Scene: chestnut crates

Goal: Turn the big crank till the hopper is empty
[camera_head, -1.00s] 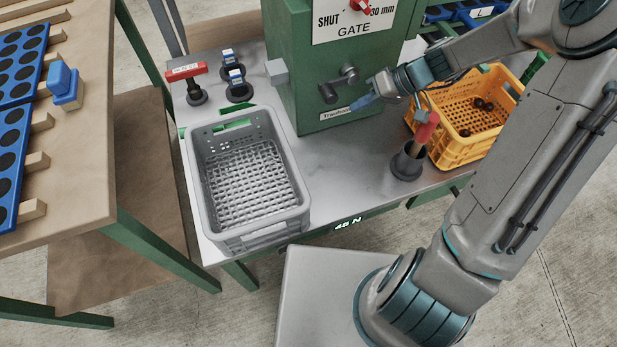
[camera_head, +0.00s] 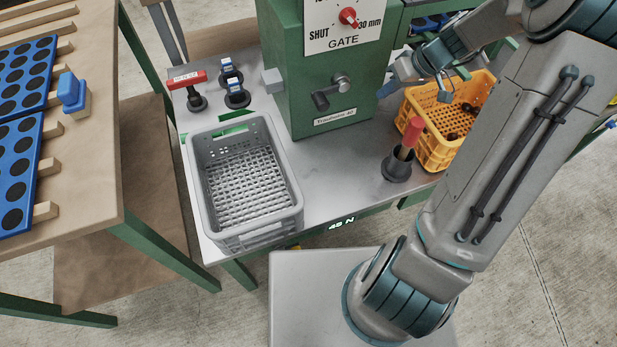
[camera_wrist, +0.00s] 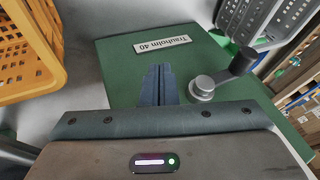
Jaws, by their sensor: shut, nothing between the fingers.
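The crank (camera_head: 331,93) is on the front of the green machine (camera_head: 285,80), with a grey hub, a short arm and a dark knob pointing down-left. In the wrist view the crank (camera_wrist: 222,78) is just right of my fingers, with a gap between. My gripper (camera_head: 385,90) is shut and empty, to the right of the machine's front face in the head view. The hopper's inside is not in view.
An empty grey crate (camera_head: 293,217) stands in front of the machine. A yellow crate (camera_head: 410,112) at right holds brown chestnuts. A red-handled tool (camera_head: 412,132) stands in a black cup. A red gate knob (camera_head: 348,17) is above the crank. Red- and blue-topped stamps stand at left.

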